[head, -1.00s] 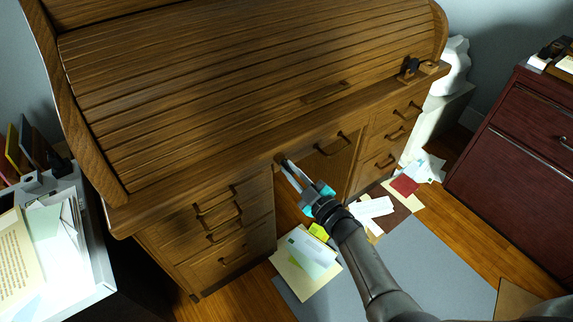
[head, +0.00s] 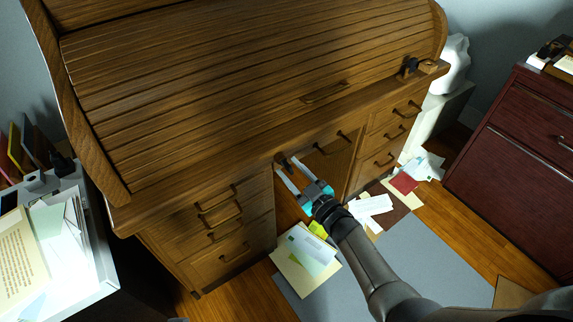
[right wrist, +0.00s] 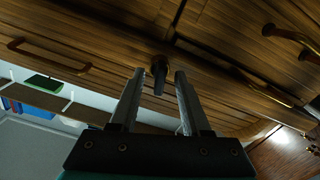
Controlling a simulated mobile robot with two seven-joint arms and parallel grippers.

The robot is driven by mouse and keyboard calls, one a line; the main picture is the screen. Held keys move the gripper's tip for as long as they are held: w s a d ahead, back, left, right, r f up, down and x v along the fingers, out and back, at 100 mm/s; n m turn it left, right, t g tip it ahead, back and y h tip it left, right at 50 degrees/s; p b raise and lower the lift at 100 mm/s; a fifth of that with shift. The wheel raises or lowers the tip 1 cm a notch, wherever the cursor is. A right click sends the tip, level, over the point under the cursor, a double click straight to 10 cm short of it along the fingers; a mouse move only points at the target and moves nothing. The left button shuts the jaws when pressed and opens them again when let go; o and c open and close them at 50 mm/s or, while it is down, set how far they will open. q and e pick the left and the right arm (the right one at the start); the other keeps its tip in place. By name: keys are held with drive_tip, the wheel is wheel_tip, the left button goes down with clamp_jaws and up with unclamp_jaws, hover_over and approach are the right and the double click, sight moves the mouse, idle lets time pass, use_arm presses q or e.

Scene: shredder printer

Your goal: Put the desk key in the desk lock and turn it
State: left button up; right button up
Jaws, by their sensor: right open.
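The wooden roll-top desk (head: 215,85) fills the middle of the head view. A small dark key (right wrist: 160,82) stands out from the round desk lock (right wrist: 160,62) on the desk's front, in the right wrist view. In the head view the key's spot (head: 283,160) is small and dark, at the fingertips. My right gripper (head: 287,167) is open, with one finger on each side of the key and gaps showing in the wrist view. How far the key is turned I cannot tell. My left gripper is out of view.
Drawers with handles flank the knee space. Papers (head: 305,258) lie on the floor below. A white side table (head: 85,270) stands at left and a dark red cabinet (head: 515,150) at right. A small dark object (head: 410,66) sits on the desk's right end.

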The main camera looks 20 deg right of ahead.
sight(292, 172)
drive_tip(key=o, duration=0.3)
drive_tip(key=shift+p+v, duration=0.45)
drive_tip(key=shift+v, duration=0.5)
drive_tip(key=shift+p+v, duration=0.8)
drive_tip(key=shift+v, duration=1.25)
